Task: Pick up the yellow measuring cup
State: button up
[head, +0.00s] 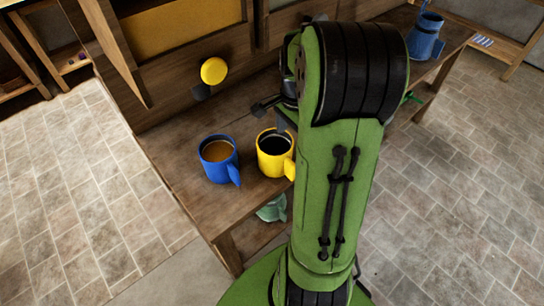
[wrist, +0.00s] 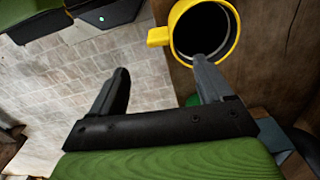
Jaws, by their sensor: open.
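The yellow measuring cup (head: 262,160) stands upright on a wooden bench, its handle toward the right in the head view and its inside dark. In the wrist view the cup (wrist: 234,52) is at the top right, with its handle pointing left. My gripper (wrist: 160,65) is open and empty. Its right finger overlaps the cup's mouth in that view, and its left finger shows over the floor. The handle lies beyond the gap between the fingers. In the head view my arm hides most of my gripper; a dark part shows just above the cup.
A blue mug (head: 217,172) with brown contents stands close left of the cup. A yellow round object (head: 214,70) is at the bench's back. A green item (head: 272,209) sits below the bench top. A blue container (head: 426,38) stands at the far right end.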

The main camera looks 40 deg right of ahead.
aim_at(290, 161)
notch_tip(290, 161, down, 7)
jog(key=shift+d+r+b, duration=0.1)
jog(key=shift+b, duration=0.7)
notch_tip(290, 161, down, 6)
jog(key=shift+f+b, duration=0.1)
jog(key=shift+b, duration=0.85)
grip_shut()
